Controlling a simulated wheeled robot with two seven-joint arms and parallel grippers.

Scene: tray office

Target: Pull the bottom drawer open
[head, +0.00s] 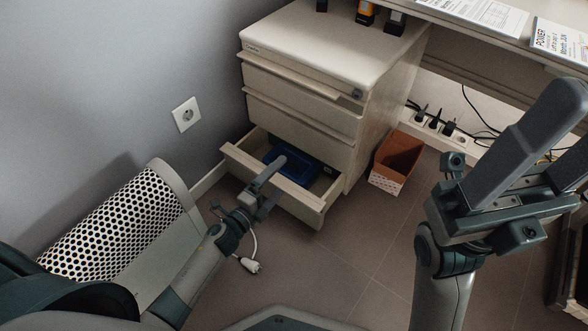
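The bottom drawer (311,209) of the beige cabinet (299,112) is pulled part of the way out in the head view. A blue tray (297,171) lies inside it. My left gripper (276,182) is at the middle of the drawer front. One finger crosses over its top edge and the other lies lower, outside the front. A gap shows between the fingers, but whether they grip the front is not clear. My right gripper (545,125) is raised at the right, away from the cabinet, its fingers apart with nothing seen between them.
The cabinet's upper drawers are closed. A brown bin (397,158) stands close to its right side. A white perforated panel (112,228) is at the left. A white cable plug (251,265) lies on the floor. Open floor (340,270) lies in front of the drawer.

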